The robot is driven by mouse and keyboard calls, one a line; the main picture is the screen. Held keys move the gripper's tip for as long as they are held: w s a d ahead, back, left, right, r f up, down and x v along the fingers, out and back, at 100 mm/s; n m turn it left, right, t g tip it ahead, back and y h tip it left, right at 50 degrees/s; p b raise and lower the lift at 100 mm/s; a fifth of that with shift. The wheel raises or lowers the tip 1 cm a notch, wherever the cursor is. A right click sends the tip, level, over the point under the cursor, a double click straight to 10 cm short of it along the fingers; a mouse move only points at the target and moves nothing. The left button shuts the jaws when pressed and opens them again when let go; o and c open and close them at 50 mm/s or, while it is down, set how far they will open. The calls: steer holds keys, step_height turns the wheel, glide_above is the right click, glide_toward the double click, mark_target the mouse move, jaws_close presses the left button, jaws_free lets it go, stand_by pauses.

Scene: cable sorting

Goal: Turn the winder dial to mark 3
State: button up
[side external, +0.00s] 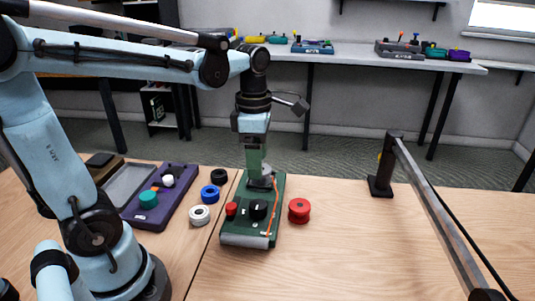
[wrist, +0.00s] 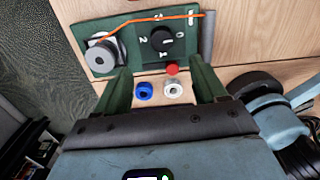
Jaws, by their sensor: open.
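The green winder board (side external: 233,226) lies on the table in the side view, and the board (wrist: 133,22) also shows at the top of the wrist view. Its black dial (wrist: 160,41) has a white pointer mark that appears turned toward the 0; marks 1, 2 and 3 surround it. The dial (side external: 258,210) sits near the board's front end in the side view. A grey spool (wrist: 102,53) with an orange cable (wrist: 150,18) is on the same board. My gripper (wrist: 161,72) is open and empty; in the side view my gripper (side external: 259,178) is over the board's back end, by the spool.
A red button (wrist: 172,69) is beside the dial. A red spool (side external: 299,211) stands right of the board; blue (side external: 210,194), white (side external: 199,215) and black (side external: 219,176) spools stand left. A purple tray (side external: 176,206) is further left. The table's right side is mostly clear before a metal post (side external: 385,165).

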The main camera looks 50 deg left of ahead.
mark_target(258, 204)
steer(key=shift+n, duration=0.8)
steer(key=shift+s+d+f, duration=0.1)
steer(key=shift+d+f, duration=0.05)
steer(key=shift+f, duration=5.85)
steer(key=shift+c, duration=0.2)
steer(key=c, duration=1)
